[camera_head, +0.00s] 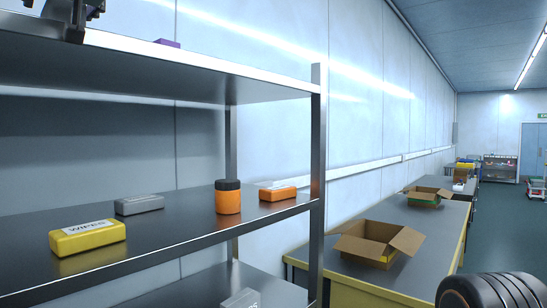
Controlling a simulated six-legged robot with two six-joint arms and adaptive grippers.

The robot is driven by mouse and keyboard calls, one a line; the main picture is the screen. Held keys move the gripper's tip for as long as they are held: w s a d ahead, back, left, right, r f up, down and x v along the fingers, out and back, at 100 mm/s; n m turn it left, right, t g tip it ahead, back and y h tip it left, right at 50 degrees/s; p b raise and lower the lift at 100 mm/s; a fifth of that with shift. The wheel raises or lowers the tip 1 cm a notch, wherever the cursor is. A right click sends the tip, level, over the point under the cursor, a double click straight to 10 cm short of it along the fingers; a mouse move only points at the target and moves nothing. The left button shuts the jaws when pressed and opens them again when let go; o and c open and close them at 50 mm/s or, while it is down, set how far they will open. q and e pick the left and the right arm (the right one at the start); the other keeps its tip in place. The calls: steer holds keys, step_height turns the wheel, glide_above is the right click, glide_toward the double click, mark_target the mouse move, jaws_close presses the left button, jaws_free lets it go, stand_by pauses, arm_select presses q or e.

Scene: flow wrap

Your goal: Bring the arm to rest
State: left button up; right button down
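Part of my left gripper (76,12) shows dark at the top left edge, just above the top shelf. Most of it is cut off by the frame, so I cannot tell whether it is open or shut, or whether it touches the shelf. My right gripper is not in view. A dark ribbed rounded part at the bottom right seems to belong to my own body.
A metal shelf rack (317,160) fills the left. Its middle shelf holds a yellow wipes pack (88,238), a grey pack (139,205), an orange jar (228,198) and an orange pack (277,193). A purple item (167,43) lies on top. Open cartons (378,243) stand on benches rightward.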

arm_select(q)
steer(key=s+d, duration=0.1)
steer(key=d+r+b, duration=0.1)
steer(key=s+d+b, duration=0.1)
steer(key=shift+s+d+r, duration=0.1)
steer(key=shift+s+r, duration=0.25)
steer(key=s+d+r, duration=0.4)
steer(key=s+d, duration=0.2)
steer(key=shift+d+r, duration=0.3)
steer(key=shift+d, duration=0.1)
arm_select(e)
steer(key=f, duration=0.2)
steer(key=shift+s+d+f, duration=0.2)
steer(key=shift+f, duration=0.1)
arm_select(q)
steer(key=shift+d, duration=0.1)
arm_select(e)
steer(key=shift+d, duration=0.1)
